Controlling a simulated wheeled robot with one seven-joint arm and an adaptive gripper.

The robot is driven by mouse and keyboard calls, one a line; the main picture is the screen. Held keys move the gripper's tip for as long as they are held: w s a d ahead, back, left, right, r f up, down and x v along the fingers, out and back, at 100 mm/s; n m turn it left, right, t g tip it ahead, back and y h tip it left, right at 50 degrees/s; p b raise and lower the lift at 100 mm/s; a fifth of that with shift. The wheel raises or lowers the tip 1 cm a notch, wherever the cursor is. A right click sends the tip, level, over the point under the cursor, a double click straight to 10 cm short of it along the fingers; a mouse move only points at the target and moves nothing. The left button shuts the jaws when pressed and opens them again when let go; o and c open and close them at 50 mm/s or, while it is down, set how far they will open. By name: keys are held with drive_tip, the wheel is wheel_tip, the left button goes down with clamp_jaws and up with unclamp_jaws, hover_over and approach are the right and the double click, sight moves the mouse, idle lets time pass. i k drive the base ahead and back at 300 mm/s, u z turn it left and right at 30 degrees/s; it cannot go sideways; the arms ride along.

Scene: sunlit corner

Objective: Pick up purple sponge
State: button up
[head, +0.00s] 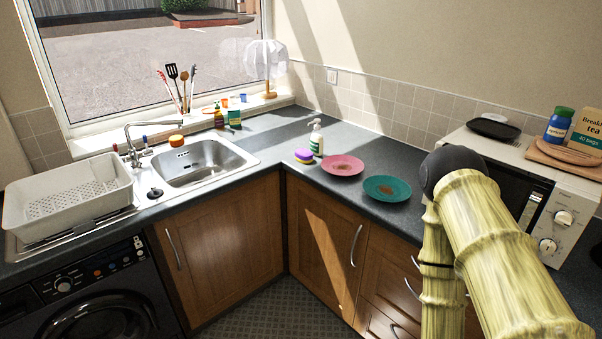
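The purple sponge (304,155), with a yellow layer beneath it, lies on the dark counter near the inner corner. It is to the right of the sink, just in front of a white pump bottle (316,138) and left of a pink plate (342,166). My arm shows at the right as yellow-green links with a dark joint. My gripper is out of the picture, so its opening and its place relative to the sponge are hidden.
A teal plate (387,189) lies right of the pink one. The microwave (560,223) stands at the right. The sink (200,163) and a white dish rack (70,196) are at the left. Counter behind the sponge is partly clear.

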sight(304, 156)
drive_tip(key=u, duration=0.7)
drive_tip(key=i, duration=1)
drive_tip(key=z, duration=0.1)
